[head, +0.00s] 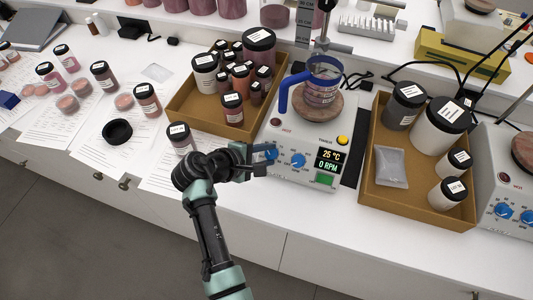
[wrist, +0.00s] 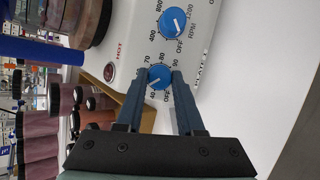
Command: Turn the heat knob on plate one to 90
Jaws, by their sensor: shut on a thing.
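Plate one is a white hot plate (head: 296,185) in the middle of the head view, with a "PLATE 1" label in the wrist view. Its blue heat knob (wrist: 159,78) sits between my fingertips, ringed by a scale including OFF, 40, 70, 80 and 90. Its white pointer line slants to the lower left in that view, near the low numbers; the exact setting is hard to read. My gripper (wrist: 160,76) is shut on this knob, and it shows in the head view (head: 263,163). The display (head: 329,160) reads 25 °C and 0 RPM.
The blue RPM knob (head: 298,160) is close beside the heat knob. A jug with a blue handle (head: 322,82) stands on the round top. Cardboard trays (head: 180,108) of jars flank the plate. A lidded jar (head: 181,139) stands near my wrist.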

